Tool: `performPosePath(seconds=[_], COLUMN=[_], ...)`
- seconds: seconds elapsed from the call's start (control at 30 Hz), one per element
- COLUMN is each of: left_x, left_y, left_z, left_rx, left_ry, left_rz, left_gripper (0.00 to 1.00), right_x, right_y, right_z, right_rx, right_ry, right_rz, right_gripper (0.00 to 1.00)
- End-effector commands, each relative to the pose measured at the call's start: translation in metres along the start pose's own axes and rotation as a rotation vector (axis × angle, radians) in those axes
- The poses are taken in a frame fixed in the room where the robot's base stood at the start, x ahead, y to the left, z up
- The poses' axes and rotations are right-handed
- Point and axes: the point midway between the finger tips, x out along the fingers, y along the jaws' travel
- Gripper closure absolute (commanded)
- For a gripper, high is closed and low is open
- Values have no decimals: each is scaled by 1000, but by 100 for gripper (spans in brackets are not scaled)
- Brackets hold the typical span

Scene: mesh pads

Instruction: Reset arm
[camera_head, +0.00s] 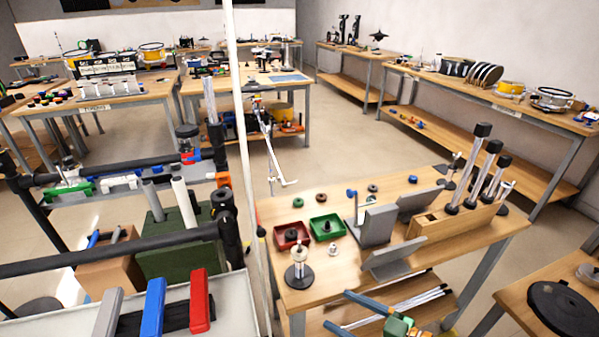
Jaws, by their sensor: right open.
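My right gripper (337,311) shows at the bottom of the head view, just right of centre. Its two blue-grey fingers are spread in a V toward the left, with green and orange parts behind them at the picture's bottom edge. It is open, and nothing shows between the fingers. It appears in front of the lower part of the wooden workbench (350,272); its exact distance from the bench is hard to tell. The rest of the right arm is cut off by the frame. My left gripper is not in view.
The bench bears a red tray (281,241), a green tray (316,235), grey angled plates (380,225) and a wooden block (435,227) with black-capped rods. A white pole (243,150) stands left. Another table (520,300) is at lower right. Open floor (340,140) lies behind.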

Motion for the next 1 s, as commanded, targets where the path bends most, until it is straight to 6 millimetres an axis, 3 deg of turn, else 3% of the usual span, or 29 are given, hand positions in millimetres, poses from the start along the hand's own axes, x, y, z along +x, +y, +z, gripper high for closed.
performPosePath(seconds=[0.17,0.27,0.37,0.47,0.57,0.6,0.7,0.83,0.9,1.0], left_x=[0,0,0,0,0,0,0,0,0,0], left_y=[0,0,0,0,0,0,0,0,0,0], left_z=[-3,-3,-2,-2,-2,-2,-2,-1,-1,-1], left_rx=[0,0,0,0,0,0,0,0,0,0], left_ry=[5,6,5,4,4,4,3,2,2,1], left_rz=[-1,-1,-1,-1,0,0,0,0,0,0], left_gripper=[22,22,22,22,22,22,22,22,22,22], right_x=[3,-2,-15,-37,-71,-88,-133,-174,-186,-195], right_y=[27,43,51,44,14,-8,-80,-165,-196,-218], right_z=[40,77,125,182,250,278,336,372,378,382], right_rx=[7,26,63,121,213,262,391,522,567,598], right_ry=[-70,-149,-259,-406,-603,-697,-928,-1141,-1208,-1254], right_rz=[151,263,376,474,552,571,576,529,502,481], right_gripper=[17,17,17,17,17,17,17,17,17,17])
